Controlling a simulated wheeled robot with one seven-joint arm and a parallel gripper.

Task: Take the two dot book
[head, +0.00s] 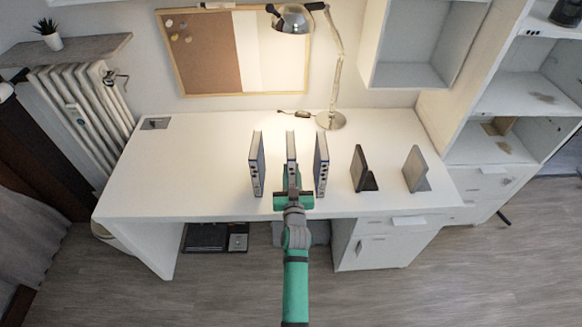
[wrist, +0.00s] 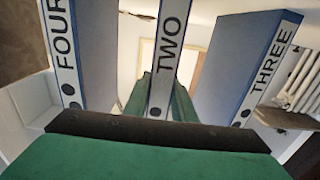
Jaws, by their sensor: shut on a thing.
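The two dot book (head: 291,147) stands upright on the white desk, the middle one of three books. In the wrist view its spine (wrist: 168,60) reads TWO. My gripper (head: 292,190) is shut on this book from the front, with green fingers on either side of the spine. The lower spine is hidden by my gripper in the head view. The book marked THREE (head: 256,165) stands to its left and the book marked FOUR (head: 321,165) to its right; they also show in the wrist view as THREE (wrist: 268,68) and FOUR (wrist: 66,50), on swapped sides.
Two bookends, one dark (head: 361,168) and one grey (head: 415,168), stand on the right of the desk (head: 190,170). A desk lamp (head: 331,121) stands behind the books, its head overhanging. A shelf unit (head: 510,95) rises at right.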

